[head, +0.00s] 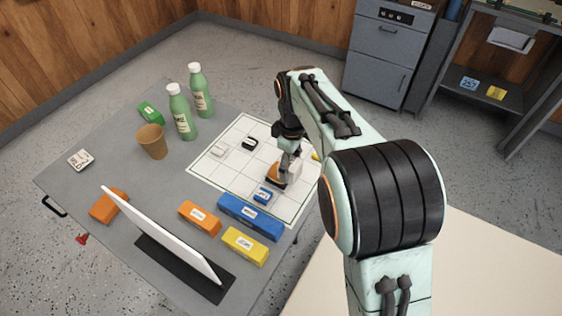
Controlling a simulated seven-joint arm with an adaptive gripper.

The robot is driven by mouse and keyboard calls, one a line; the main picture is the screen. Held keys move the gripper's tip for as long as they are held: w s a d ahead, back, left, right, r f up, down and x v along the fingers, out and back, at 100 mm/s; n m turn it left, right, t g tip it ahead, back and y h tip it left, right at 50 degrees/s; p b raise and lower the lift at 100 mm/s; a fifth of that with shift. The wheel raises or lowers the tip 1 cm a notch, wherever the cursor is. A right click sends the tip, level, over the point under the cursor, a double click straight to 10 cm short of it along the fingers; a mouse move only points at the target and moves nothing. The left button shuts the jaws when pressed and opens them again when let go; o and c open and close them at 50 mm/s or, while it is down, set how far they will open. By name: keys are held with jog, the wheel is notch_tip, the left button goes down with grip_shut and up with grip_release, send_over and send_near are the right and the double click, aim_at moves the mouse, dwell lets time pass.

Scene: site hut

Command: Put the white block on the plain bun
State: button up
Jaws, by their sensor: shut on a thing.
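My gripper (287,158) is low over the right part of a white gridded mat (222,180), pointing down. It is shut on a pale, whitish block (289,170), largely hidden by the fingers and arm. An orange-brown bun-like piece (273,174) shows right beside and below the gripper; I cannot tell whether the held block touches it. A white piece with dark marks (80,160) lies at the far left of the table.
A black piece (250,143) and a blue piece (264,195) are on the mat. A long blue box (250,217) lies along its front edge, near orange and yellow boxes. Two green bottles (182,112) and a brown cup (152,141) stand behind left. A white panel (165,238) stands in front.

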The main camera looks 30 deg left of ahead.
jog(key=w+a+f, duration=0.3)
jog(key=w+f, duration=0.1)
jog(key=w+a+f, duration=0.4)
jog(key=shift+w+a+f, duration=0.35)
jog(key=shift+f, duration=1.6)
jog(key=shift+f, duration=0.15)
jog(key=o, duration=1.2)
